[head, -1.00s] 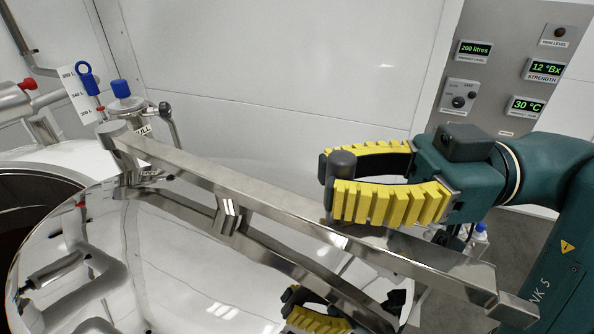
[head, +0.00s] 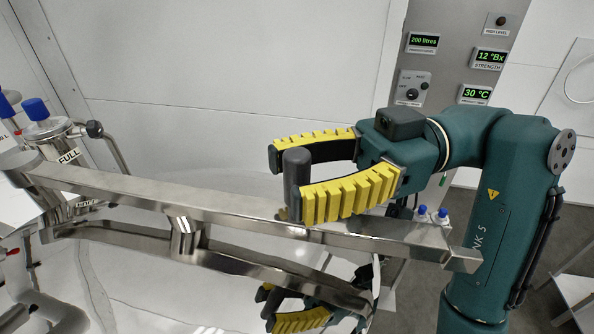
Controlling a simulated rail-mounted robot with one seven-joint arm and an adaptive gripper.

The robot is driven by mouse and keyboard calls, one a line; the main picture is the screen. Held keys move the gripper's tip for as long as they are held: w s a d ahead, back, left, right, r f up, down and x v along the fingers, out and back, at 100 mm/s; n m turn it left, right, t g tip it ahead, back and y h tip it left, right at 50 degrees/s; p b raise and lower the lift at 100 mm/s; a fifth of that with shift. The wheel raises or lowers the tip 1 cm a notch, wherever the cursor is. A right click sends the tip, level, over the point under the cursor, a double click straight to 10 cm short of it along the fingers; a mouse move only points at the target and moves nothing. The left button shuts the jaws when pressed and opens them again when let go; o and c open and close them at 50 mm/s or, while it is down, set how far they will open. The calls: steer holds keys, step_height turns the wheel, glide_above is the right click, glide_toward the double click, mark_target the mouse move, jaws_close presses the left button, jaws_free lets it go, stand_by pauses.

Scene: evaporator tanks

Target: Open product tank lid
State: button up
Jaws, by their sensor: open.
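The product tank lid (head: 130,285) is a mirror-bright steel disc at the bottom of the head view. A steel bar (head: 235,217) runs across above it, from a pivot at the left to a free end at the right. A dark grey upright knob (head: 297,172) stands on the bar. My gripper (head: 290,178), with yellow padded fingers, reaches in from the right. It is open, one finger on the far side of the knob and one on the near side. Contact with the knob cannot be told. Its reflection shows in the lid.
A display panel (head: 440,55) is on the back wall. Small blue-capped bottles (head: 440,216) stand behind the bar's right end.

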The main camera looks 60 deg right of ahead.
steer(key=v, duration=1.2)
stand_by(0.4)
